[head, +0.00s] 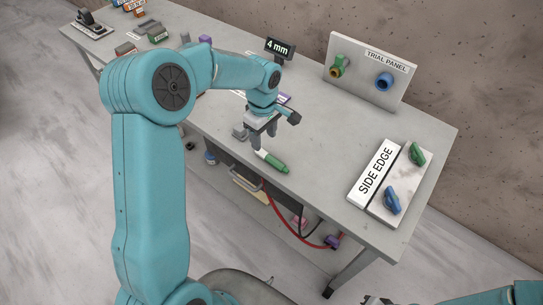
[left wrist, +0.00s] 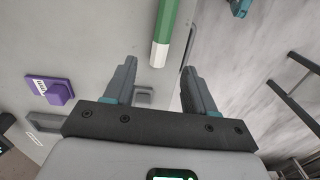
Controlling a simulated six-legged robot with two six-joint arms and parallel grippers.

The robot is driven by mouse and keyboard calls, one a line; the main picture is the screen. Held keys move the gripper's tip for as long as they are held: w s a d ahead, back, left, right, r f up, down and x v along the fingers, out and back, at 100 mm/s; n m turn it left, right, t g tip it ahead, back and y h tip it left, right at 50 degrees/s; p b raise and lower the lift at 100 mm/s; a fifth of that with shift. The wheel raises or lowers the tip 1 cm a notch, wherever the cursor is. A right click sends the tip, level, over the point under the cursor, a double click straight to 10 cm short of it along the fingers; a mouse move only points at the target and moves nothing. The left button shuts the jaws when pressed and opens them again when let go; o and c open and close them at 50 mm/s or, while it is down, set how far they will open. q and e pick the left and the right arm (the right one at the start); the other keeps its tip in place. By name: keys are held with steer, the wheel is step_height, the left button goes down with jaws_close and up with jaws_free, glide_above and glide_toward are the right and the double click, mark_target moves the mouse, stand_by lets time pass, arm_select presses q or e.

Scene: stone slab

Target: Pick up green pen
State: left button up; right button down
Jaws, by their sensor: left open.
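The green pen (head: 276,163) has a white end and lies at the front edge of the stone-grey bench. In the left wrist view the pen (left wrist: 175,25) lies beyond the fingertips, its white end toward the gap between them. My left gripper (head: 264,141) is above the bench beside the pen's white end, pointing down. In the left wrist view its jaws (left wrist: 159,68) are apart with nothing held. My right arm shows only at the bottom right of the head view, its gripper mostly cut off.
A small grey block (head: 240,131) is close to my left gripper. A purple piece (left wrist: 55,90) lies left of it in the wrist view. The bench between is clear.

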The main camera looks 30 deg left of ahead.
mark_target(264, 153)
arm_select(q)
steer(key=shift+a+f, duration=0.1)
steer(key=shift+f, duration=0.8)
steer(key=shift+s+d+f, duration=0.15)
steer(key=shift+d, duration=0.05)
steer(key=f, duration=0.1)
steer(key=f+p, duration=0.2)
steer(key=f, duration=0.1)
steer(key=shift+a+f, duration=0.1)
steer(key=shift+a, duration=0.15)
steer(key=shift+w+f, duration=0.25)
steer(key=shift+f, duration=0.1)
steer(key=shift+s+d, duration=0.15)
steer(key=shift+s, duration=0.1)
steer(key=shift+c, duration=0.3)
steer(key=shift+w, duration=0.15)
jaws_close()
